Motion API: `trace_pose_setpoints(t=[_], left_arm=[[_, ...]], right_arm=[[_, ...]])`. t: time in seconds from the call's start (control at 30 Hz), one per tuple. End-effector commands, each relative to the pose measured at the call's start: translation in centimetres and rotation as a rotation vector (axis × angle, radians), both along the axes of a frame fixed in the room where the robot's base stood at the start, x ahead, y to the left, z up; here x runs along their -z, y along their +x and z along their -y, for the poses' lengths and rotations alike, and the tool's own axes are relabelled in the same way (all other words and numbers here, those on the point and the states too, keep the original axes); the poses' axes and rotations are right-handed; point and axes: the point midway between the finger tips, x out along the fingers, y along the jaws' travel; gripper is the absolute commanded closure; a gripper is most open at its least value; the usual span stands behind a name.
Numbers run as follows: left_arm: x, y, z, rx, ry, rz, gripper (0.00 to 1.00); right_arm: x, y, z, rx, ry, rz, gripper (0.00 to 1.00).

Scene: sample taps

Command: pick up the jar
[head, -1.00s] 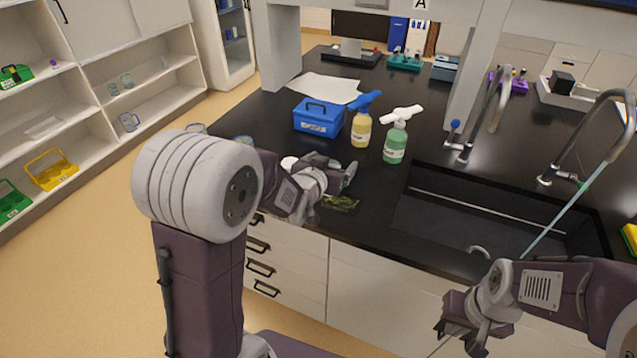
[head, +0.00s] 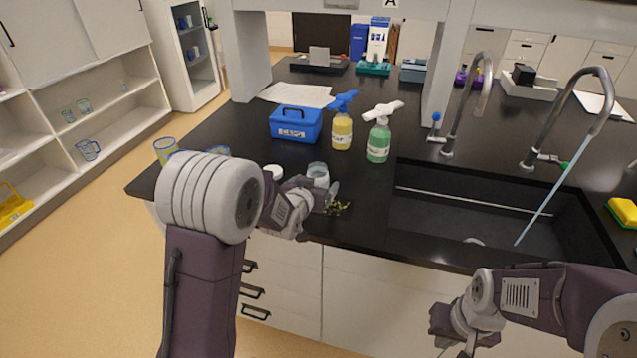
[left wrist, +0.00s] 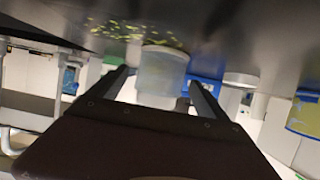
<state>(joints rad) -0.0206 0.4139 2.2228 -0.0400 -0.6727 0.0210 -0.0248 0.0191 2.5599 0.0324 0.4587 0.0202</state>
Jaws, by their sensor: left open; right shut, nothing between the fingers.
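The jar (head: 318,172) is a small clear vessel standing on the black bench, just behind my left gripper (head: 326,192). In the left wrist view, the jar (left wrist: 163,62) shows upside down, between the two fingers of my open left gripper (left wrist: 158,80). I cannot tell whether the fingers touch it. A round white lid (head: 273,171) lies left of the jar, and it also shows in the left wrist view (left wrist: 241,79). My right gripper (head: 445,327) is shut and empty, low in front of the cabinets.
Green leafy bits (head: 340,208) lie beside the jar. Behind it stand a blue box (head: 296,125), a yellow spray bottle (head: 342,132) and a green one (head: 378,143). A glass beaker (head: 166,150) is at the left edge. The sink (head: 470,215) is to the right.

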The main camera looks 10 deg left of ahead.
Motion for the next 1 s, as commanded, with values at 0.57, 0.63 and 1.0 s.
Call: trace_pose_setpoints(t=[0.57,0.63,1.0], left_arm=[[2.0,4.7,0.4,0.000,0.000,0.001,0.13],[2.0,4.7,0.4,0.000,0.000,0.001,0.29],[2.0,4.7,0.4,0.000,0.000,0.000,0.79]], right_arm=[[-0.2,0.0,0.0,0.000,0.000,0.000,1.00],[-0.2,0.0,0.0,0.000,0.000,0.000,1.00],[-0.2,0.0,0.0,0.000,0.000,0.000,1.00]])
